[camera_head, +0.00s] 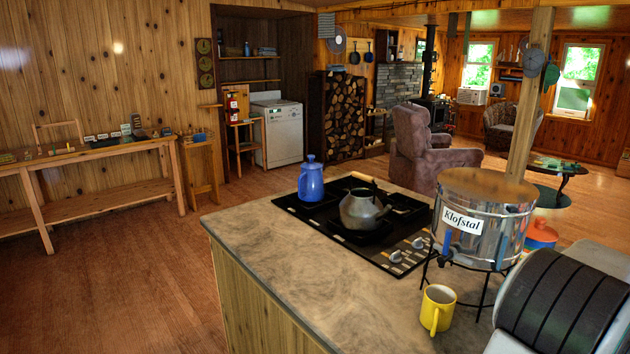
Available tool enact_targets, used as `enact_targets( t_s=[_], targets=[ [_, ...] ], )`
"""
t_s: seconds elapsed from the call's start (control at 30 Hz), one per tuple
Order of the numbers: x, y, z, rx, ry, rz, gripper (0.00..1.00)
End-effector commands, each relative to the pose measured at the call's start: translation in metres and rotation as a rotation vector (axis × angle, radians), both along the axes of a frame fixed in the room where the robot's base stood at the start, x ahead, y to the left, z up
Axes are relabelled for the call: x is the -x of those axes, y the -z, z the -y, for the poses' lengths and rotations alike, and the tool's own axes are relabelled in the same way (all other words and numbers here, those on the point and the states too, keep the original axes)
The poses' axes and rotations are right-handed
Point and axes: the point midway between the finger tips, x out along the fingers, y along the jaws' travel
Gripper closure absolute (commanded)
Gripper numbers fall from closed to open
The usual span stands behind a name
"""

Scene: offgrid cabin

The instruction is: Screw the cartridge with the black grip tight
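I cannot make out any cartridge with a black grip in this view. A steel drum-shaped vessel (487,232) labelled "Klofstal" stands on a black wire stand at the right end of the counter. A small upright blue part shows on its front below the label. Its wooden-looking top appears closed. Several small items, too small to identify, lie on the wooden workbench (95,152) along the left wall. My gripper is not in view.
The stone-topped counter (258,243) bears a black cooktop (330,222), a blue pot (311,180), a grey kettle (362,210) and a yellow mug (437,308). A black ribbed cylinder fills the lower right. A wooden post (527,120) rises behind. The floor (130,270) at left is clear.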

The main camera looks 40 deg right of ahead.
Motion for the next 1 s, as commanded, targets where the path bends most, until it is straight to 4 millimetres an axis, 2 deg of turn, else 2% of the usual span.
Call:
enact_targets(
  t_s=[0.03, 0.37, 0.77, 1.0],
  targets=[
    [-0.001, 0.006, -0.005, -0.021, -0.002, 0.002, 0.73],
    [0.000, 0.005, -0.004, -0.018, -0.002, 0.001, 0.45],
    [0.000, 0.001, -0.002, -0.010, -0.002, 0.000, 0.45],
    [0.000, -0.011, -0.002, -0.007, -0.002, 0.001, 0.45]
  ],
)
